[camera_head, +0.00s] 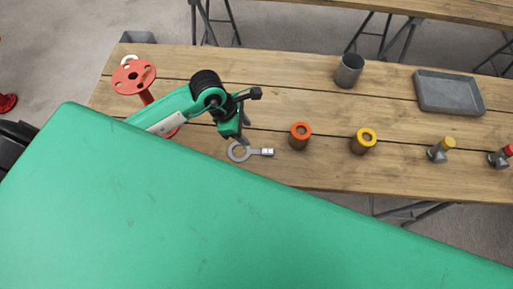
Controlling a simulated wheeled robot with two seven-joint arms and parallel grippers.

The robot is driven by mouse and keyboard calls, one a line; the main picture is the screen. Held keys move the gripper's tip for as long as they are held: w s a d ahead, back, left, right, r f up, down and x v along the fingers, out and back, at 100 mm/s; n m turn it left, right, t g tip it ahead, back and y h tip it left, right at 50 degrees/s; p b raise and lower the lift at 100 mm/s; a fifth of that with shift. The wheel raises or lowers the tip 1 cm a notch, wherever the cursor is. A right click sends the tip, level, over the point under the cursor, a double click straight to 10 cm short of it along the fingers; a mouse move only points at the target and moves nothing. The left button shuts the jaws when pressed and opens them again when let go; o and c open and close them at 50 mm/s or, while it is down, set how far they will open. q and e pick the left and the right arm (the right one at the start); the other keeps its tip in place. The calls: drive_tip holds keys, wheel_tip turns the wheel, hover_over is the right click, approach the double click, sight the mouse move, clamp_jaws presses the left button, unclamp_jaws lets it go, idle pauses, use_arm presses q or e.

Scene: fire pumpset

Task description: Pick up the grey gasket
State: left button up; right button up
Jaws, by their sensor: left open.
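A flat grey ring with a tab and a pale block at its right end (238,153) lies on the wooden table near its front edge; it looks like the grey gasket. My left gripper (243,130) reaches in from the left and is open, with its fingers just above and behind the ring in the picture. I cannot tell whether a fingertip touches it. The ring's opening shows and nothing is held. My right gripper is not in view.
Right are orange-topped (300,135) and yellow-topped (363,141) cylinders, a grey cup (349,71), a grey tray (450,92) and yellow (441,149) and red (501,156) capped fittings.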

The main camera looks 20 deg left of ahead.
use_arm(q)
drive_tip(key=p, duration=0.1)
approach(263, 151)
drive_tip(key=shift+x, duration=1.1)
drive_tip(key=shift+w+d+f+p, duration=0.1)
drive_tip(key=shift+w+f+p, duration=0.1)
drive_tip(key=shift+f+p, duration=0.25)
drive_tip(key=p+x, duration=0.2)
drive_tip(key=x, duration=0.1)
drive_tip(key=shift+d+f, duration=0.25)
drive_tip(key=shift+f, duration=0.4)
drive_tip(key=c, duration=1.1)
